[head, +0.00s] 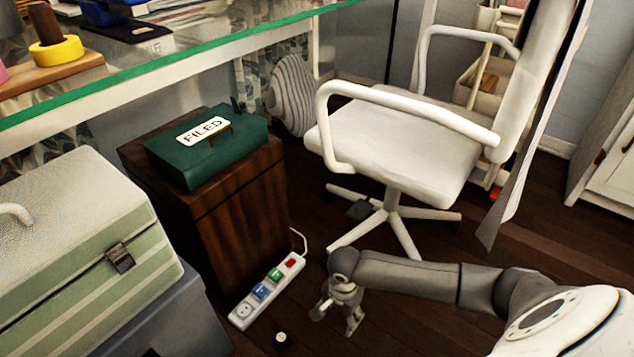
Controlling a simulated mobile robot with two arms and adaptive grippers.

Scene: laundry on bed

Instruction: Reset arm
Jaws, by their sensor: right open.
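My right gripper (338,312) hangs low over the dark wood floor at the lower middle, at the end of my right arm coming in from the right. Its fingers point down and are apart, with nothing seen between them. A white power strip (267,291) with coloured plugs lies on the floor just left of it. A small dark round object with a pale top (281,338) sits on the floor to the lower left of the gripper. My left gripper is not in view.
A white armchair on a star base (395,150) stands behind my right arm. A wooden cabinet (240,215) carries a green box labelled FILED (208,147). A striped green case (80,250) fills the lower left. A glass desk edge (190,62) crosses the upper left.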

